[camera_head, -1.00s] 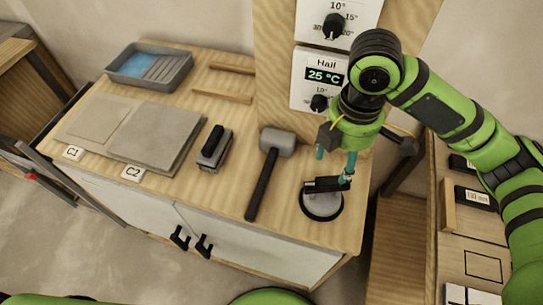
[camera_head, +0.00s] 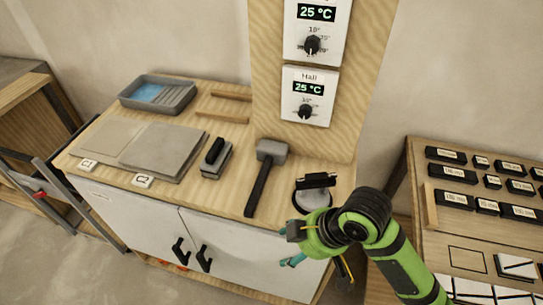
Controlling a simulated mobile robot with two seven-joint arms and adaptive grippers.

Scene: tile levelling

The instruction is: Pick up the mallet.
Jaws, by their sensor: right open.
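The mallet (camera_head: 262,178) lies on the wooden top of the cabinet in the head view. Its grey head is towards the back and its dark handle runs towards the front edge. My right gripper (camera_head: 317,266) is open and empty, to the right of the mallet and in front of the cabinet's front right corner, apart from the mallet. One of its teal fingertips shows at its left; the other shows lower right. My left gripper is not in view.
A suction lifter (camera_head: 315,193) stands right of the mallet. A black-handled block (camera_head: 214,158) lies to its left, with grey tiles (camera_head: 160,150) and a grey tray (camera_head: 157,93) beyond. Thermostat panels (camera_head: 307,97) hang behind. A table (camera_head: 478,233) with labelled black blocks is at right.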

